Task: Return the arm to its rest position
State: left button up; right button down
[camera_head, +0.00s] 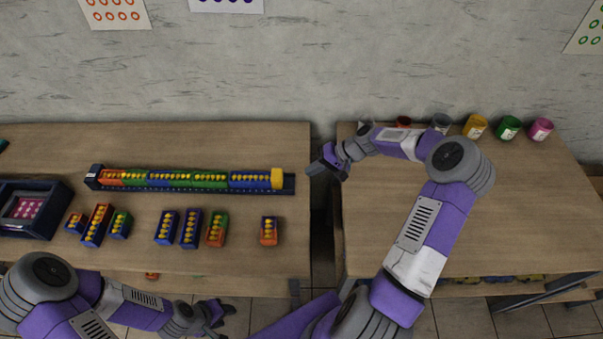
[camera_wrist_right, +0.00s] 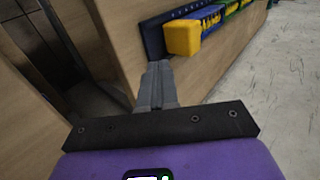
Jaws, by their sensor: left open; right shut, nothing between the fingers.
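My right arm (camera_head: 436,215) reaches over the right table and bends back to the left. Its gripper (camera_head: 316,166) hangs over the gap between the two tables, near the right end of the long rail, and is shut and empty. In the right wrist view the closed fingers (camera_wrist_right: 158,72) point at the left table's edge, below and left of the yellow end block (camera_wrist_right: 182,38). My left arm (camera_head: 135,305) is low at the left front. Its gripper (camera_head: 222,313) is open and empty, in front of the left table's near edge.
A dark rail (camera_head: 160,188) with several coloured blocks lies across the left table (camera_head: 255,145). Loose blocks (camera_head: 190,229) and a dark box with a pink-dotted panel (camera_head: 27,210) sit nearer. Several paint jars (camera_head: 510,128) line the back of the right table (camera_head: 535,195).

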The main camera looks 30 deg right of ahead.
jog(key=v, duration=0.6)
jog(key=shift+r, duration=0.15)
